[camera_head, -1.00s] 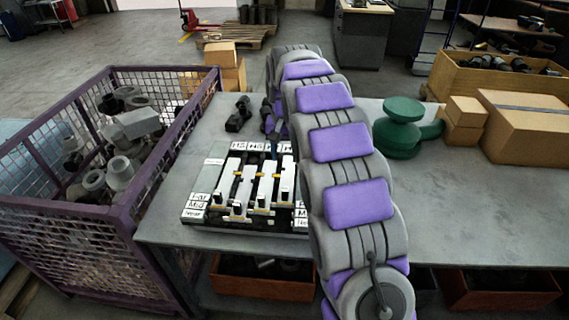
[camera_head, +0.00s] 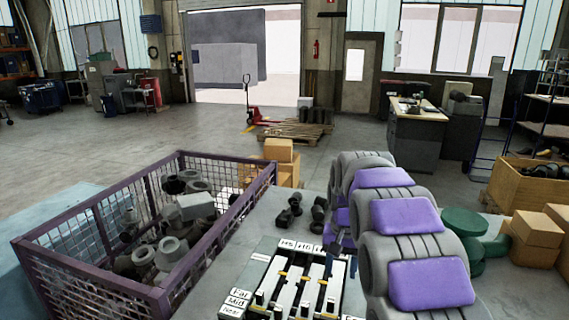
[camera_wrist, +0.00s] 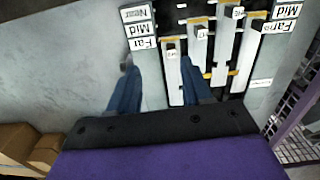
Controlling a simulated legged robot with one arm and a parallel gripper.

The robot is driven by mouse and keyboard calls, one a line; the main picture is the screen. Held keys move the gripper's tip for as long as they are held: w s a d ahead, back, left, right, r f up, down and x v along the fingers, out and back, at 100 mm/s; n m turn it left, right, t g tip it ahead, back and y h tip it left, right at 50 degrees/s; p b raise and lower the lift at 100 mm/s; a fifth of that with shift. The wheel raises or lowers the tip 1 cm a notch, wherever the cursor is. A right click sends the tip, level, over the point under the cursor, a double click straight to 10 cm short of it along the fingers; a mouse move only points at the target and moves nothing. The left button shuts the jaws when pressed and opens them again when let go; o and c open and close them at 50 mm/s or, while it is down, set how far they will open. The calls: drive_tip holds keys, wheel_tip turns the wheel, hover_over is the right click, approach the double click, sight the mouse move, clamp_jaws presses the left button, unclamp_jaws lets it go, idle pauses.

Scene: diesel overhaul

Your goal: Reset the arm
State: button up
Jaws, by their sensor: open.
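My arm, grey with purple pads, reaches over the grey workbench in the head view. My gripper (camera_wrist: 160,80) shows in the wrist view with two blue fingers spread apart and nothing between them. It is above the bench beside a board with white sliders (camera_wrist: 213,50), and its right finger overlaps the board in the picture. The board (camera_head: 300,285) also shows in the head view, with labels such as Far, Mid and Near along its side. Part of the board is hidden behind my arm in the head view.
A purple mesh crate (camera_head: 150,235) with grey metal parts stands left of the bench. Dark fittings (camera_head: 290,212) lie behind the board. A green object (camera_head: 465,235) and cardboard boxes (camera_head: 537,235) stand to the right. Open floor lies beyond.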

drive_tip(key=s+a+f+n+g, duration=0.1)
drive_tip(key=s+f+n, duration=0.2)
drive_tip(key=s, duration=3.6)
drive_tip(key=shift+s+f+g, duration=0.3)
drive_tip(key=shift+s+f, duration=0.05)
drive_tip(key=shift+f, duration=0.3)
